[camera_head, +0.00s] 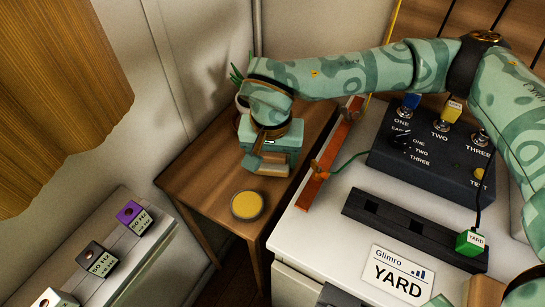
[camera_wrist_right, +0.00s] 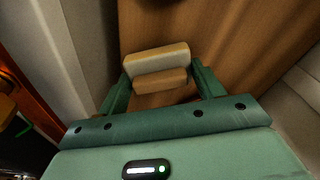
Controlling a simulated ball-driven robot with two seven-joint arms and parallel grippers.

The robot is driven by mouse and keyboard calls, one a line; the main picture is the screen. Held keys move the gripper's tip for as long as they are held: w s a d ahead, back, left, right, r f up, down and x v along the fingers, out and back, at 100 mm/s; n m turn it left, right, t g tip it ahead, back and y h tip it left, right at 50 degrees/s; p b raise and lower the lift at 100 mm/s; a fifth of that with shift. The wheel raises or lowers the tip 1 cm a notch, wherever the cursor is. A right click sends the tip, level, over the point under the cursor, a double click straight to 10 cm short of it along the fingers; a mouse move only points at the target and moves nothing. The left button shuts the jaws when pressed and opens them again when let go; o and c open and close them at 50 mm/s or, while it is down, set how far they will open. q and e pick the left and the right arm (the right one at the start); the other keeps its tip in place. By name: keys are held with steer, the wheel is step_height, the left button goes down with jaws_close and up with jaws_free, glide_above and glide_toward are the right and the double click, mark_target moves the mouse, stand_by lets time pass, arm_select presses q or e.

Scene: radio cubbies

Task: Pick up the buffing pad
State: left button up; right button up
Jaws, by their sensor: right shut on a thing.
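The buffing pad (camera_wrist_right: 157,59) is a small block with a pale layer and a tan layer. In the right wrist view it sits between the two green fingers of my right gripper (camera_wrist_right: 160,74). In the head view my right gripper (camera_head: 266,159) is over the small wooden table, shut on the pad (camera_head: 270,169), which shows partly below the jaws. I cannot tell whether the pad touches the tabletop. My left gripper is not in view.
A round yellow tin (camera_head: 246,205) stands on the wooden table (camera_head: 205,170) near the gripper. To the right, a white cabinet carries a dark switch box (camera_head: 430,150), a black slotted rail (camera_head: 405,228) and a YARD card (camera_head: 396,278). A grey ledge with labelled blocks is at left.

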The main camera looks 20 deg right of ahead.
mark_target(272, 154)
step_height(272, 154, up, 3)
steer(key=shift+s+r+p, duration=0.1)
steer(key=shift+r+p, duration=0.1)
steer(key=shift+p, duration=0.5)
arm_select(q)
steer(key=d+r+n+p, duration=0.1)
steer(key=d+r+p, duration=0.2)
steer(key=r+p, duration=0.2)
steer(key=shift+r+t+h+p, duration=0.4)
steer(key=shift+p, duration=0.4)
arm_select(e)
steer(key=s+a+r, duration=0.3)
steer(key=s+r, duration=0.6)
steer(key=s, duration=0.4)
steer(key=shift+s, duration=0.3)
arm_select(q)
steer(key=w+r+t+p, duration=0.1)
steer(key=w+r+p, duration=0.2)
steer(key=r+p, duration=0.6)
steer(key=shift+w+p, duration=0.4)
arm_select(e)
steer(key=d+r+n, duration=0.3)
steer(key=d+r, duration=0.1)
steer(key=r, duration=0.3)
steer(key=d+r+n, duration=0.3)
steer(key=d+r, duration=0.1)
steer(key=r, duration=0.3)
steer(key=shift+w+r+y, duration=0.2)
steer(key=shift+w+y, duration=0.1)
